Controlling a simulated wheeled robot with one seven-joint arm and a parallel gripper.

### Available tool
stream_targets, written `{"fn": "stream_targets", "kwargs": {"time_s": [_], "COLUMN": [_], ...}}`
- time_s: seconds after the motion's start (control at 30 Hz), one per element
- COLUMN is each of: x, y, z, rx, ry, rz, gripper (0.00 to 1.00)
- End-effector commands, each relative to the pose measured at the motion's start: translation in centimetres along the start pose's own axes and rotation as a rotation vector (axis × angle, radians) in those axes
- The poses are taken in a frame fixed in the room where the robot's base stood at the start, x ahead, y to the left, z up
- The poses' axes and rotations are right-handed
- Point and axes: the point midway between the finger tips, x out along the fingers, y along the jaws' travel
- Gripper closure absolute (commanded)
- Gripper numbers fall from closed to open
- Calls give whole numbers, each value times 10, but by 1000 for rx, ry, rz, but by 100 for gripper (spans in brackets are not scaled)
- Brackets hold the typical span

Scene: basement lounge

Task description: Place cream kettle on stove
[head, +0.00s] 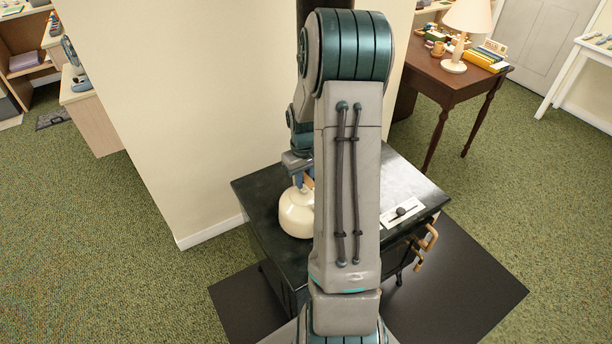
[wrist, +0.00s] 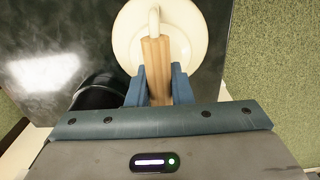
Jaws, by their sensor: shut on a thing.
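The cream kettle (head: 296,213) is at the left part of the black stove top (head: 262,190) in the head view, upright. Whether its base touches the stove cannot be told. My gripper (head: 302,180) is above the kettle, partly hidden by my arm. In the wrist view the kettle (wrist: 128,40) lies beyond my gripper (wrist: 158,88), whose blue fingers are shut on the kettle's wooden handle grip (wrist: 157,60). The stove's dark top (wrist: 70,55) shows to the left of and around the kettle. My arm hides the middle of the stove in the head view.
A white plate with a dark knob (head: 404,212) is at the stove's right side. Wooden handles (head: 428,240) stick out at its front right. A black mat (head: 470,290) lies under the stove. A cream wall (head: 160,110) stands behind. A brown desk (head: 450,85) with a lamp is at back right.

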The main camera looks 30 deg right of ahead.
Motion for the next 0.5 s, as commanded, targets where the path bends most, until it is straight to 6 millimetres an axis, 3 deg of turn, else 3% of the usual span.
{"fn": "stream_targets", "kwargs": {"time_s": [0.2, 0.23, 0.3, 0.5], "x": [4, 4, 4, 4], "y": [0, 0, 0, 0], "z": [-1, 0, 0, 0], "rx": [0, 0, 0, 0], "ry": [2, 0, -1, -1], "rz": [1, 0, 0, 0], "gripper": [100, 72, 59, 59]}}
